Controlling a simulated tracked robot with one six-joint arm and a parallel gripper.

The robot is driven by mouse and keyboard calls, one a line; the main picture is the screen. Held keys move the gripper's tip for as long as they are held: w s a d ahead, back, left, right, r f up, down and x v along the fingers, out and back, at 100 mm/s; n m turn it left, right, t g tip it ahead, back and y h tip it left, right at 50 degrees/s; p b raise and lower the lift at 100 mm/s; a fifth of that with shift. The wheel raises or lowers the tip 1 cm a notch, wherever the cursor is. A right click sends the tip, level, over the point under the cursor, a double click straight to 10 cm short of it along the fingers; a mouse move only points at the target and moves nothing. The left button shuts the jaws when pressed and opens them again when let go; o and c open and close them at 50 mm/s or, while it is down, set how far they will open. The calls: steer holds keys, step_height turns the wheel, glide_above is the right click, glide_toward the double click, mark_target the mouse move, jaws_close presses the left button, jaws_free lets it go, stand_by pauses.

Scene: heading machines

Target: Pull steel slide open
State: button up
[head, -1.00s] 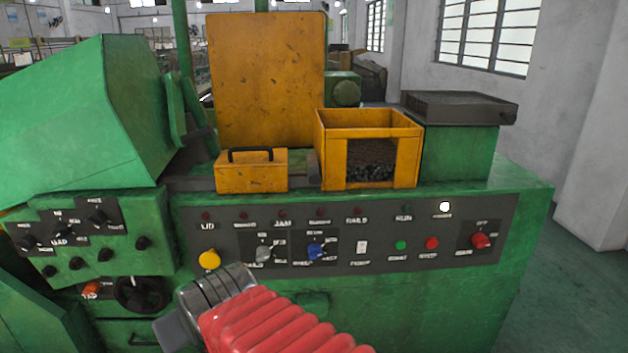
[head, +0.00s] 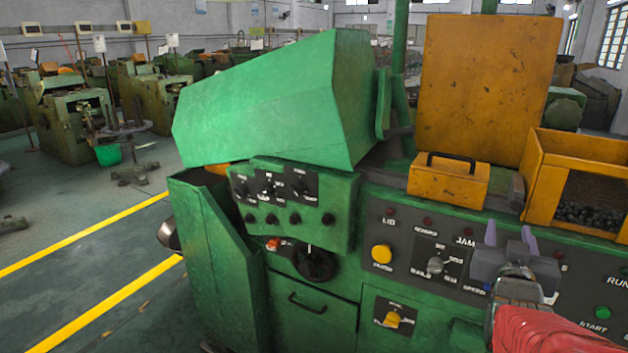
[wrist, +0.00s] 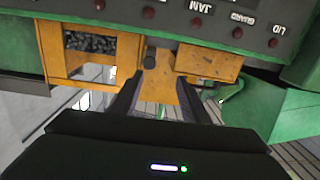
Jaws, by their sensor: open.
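My gripper (head: 508,243) is open and empty in front of the green machine's dark control panel. Its two fingers also show in the wrist view (wrist: 158,82), apart, with the yellow parts beyond them. A grey steel strip (head: 517,192) shows between the yellow block and the yellow bin; I cannot tell whether it is the steel slide. The yellow block (head: 447,183) has a black handle (head: 451,158) on top and also shows in the wrist view (wrist: 209,64). The gripper touches none of these.
The yellow bin (head: 541,186) with dark small parts stands at the right. A large yellow plate (head: 480,85) rises behind the block. A green hood (head: 275,100) and a knob panel (head: 285,195) stand left. Open floor with yellow lines (head: 85,240) lies farther left.

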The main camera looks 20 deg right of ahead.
mark_target(518, 206)
steer(key=shift+s+d+r+m+h, duration=0.2)
steer(key=shift+s+d+m+h, duration=0.15)
steer(key=shift+s+d, duration=0.35)
steer(key=shift+s+a, duration=0.15)
steer(key=shift+f+x, duration=0.2)
steer(key=shift+x, duration=6.75)
steer(key=shift+c, duration=0.2)
steer(key=shift+s, duration=0.1)
jaws_close()
